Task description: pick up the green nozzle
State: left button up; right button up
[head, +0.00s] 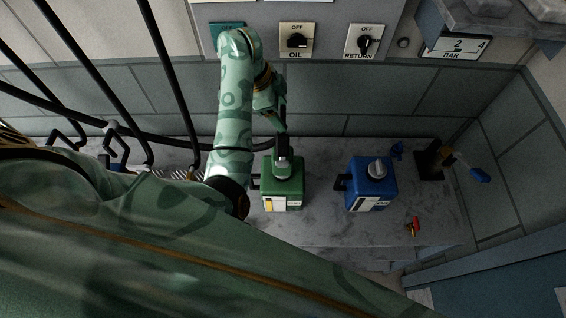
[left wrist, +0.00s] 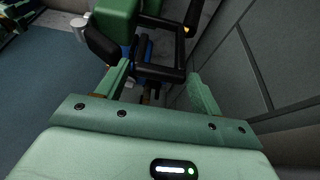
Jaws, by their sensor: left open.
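The left gripper (head: 273,105) hangs above and a little behind the green tank (head: 270,188) in the head view. Its two fingers (left wrist: 160,78) stand apart in the left wrist view. The right gripper is out of view.
A blue tank (head: 372,190) with a grey cap stands to the right on the grey counter (head: 325,215). A black stand (head: 430,165) and a small red-yellow item (head: 413,227) lie farther right. Black hoses (head: 170,75) hang at the left. Switches (head: 296,40) line the back wall.

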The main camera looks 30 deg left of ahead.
pick_arm(q)
grip_shut()
